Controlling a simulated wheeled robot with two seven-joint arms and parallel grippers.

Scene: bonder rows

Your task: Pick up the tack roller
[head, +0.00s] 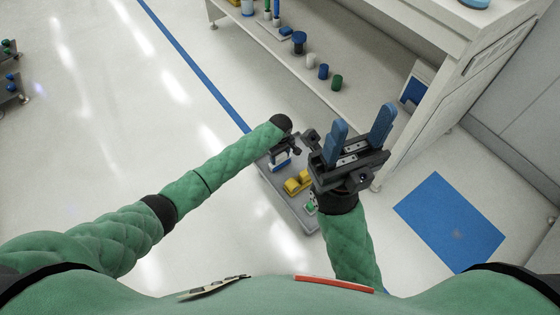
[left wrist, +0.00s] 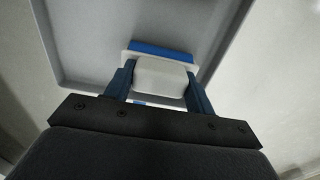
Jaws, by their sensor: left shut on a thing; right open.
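The tack roller shows in the left wrist view as a pale grey-white block with a blue strip (left wrist: 162,72) along its far side. My left gripper (left wrist: 157,88) is shut on the pale block, one finger on each side. In the head view my left gripper (head: 281,154) is partly hidden by its own wrist, over the grey tray (head: 286,209), with white and blue showing below it. I cannot tell whether the roller touches the tray. My right gripper (head: 361,128) is open and empty, fingers pointing up, right of the tray.
A yellow object (head: 298,182) lies on the tray, and a small green object (head: 310,207) lies near its right edge. A shelf bench (head: 375,60) holds blue, white and green cylinders (head: 337,82) behind. A blue floor patch (head: 450,220) is at right.

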